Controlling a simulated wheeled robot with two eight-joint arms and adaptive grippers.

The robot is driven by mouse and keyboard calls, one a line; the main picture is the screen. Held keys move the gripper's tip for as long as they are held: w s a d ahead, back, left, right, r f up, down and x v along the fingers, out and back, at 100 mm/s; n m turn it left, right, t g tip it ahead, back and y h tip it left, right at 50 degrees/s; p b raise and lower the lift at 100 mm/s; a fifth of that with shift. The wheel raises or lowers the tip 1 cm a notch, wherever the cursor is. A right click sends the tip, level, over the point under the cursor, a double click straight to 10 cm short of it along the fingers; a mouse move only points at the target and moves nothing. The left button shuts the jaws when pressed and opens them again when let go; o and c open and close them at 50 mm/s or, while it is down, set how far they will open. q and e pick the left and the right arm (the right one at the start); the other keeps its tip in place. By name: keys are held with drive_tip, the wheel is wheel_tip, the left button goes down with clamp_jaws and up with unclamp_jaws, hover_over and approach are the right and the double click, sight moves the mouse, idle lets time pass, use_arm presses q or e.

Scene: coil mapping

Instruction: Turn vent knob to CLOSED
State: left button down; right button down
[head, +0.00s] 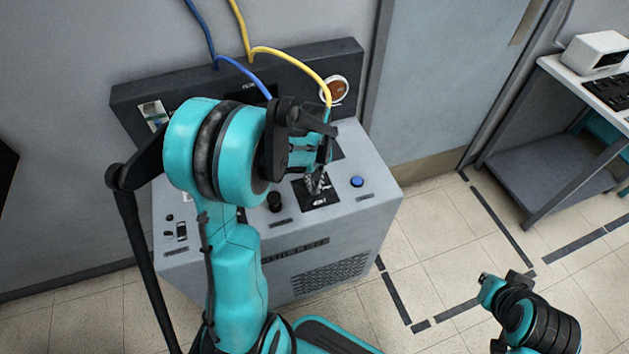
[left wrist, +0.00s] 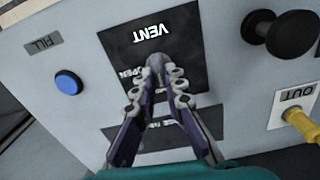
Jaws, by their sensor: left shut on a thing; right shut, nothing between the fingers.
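The black vent panel (left wrist: 115,45) shows upside-down VENT lettering in the left wrist view; it also lies on the sloped console top in the head view (head: 322,201). My left gripper (left wrist: 165,72) is shut on the vent knob at this panel, and its fingertips also show in the head view (head: 316,183). The fingers hide most of the knob, so its pointing direction cannot be read. An OPEN label (left wrist: 137,76) shows beside the fingertips; no CLOSED label is readable. My right gripper (head: 497,343), partly visible low on the right, is shut and empty, away from the console.
A blue button (head: 357,181) sits right of the panel and a black knob (head: 274,202) left of it. A bench (head: 560,165) stands at right; the floor between is clear.

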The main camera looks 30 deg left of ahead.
sight(314, 184)
use_arm(q)
drive_tip(key=shift+n, duration=0.5)
drive_tip(key=c, duration=1.6)
unclamp_jaws()
wheel_tip(314, 184, up, 12)
